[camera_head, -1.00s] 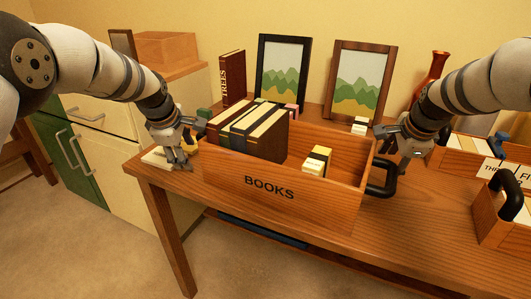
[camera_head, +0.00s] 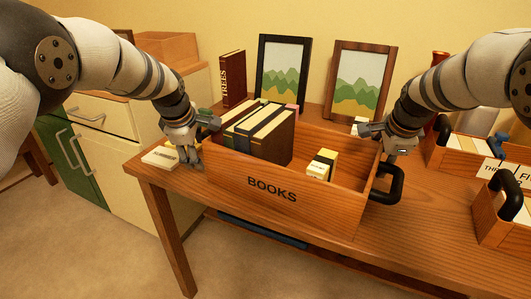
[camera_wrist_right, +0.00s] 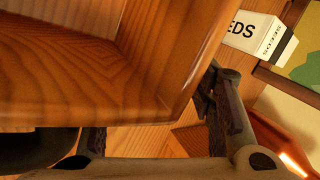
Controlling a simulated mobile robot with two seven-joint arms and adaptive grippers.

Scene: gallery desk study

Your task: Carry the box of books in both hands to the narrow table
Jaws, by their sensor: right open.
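The open wooden box of books (camera_head: 235,180), marked BOOKS, stands on the wooden desk (camera_head: 440,230). My right gripper (camera_head: 382,145) is open at the right end, above the handle. In the right wrist view its fingers (camera_wrist_right: 160,130) are close to the box wall (camera_wrist_right: 170,60).
Two framed pictures (camera_head: 283,70) and a TREES book (camera_head: 232,78) stand behind the box. Another labelled box with a handle (camera_head: 500,215) is at the right. A pale book (camera_head: 160,158) lies at the desk's left edge. A drawer cabinet (camera_head: 105,150) stands left. A SEEDS packet (camera_wrist_right: 258,35) shows in the wrist view.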

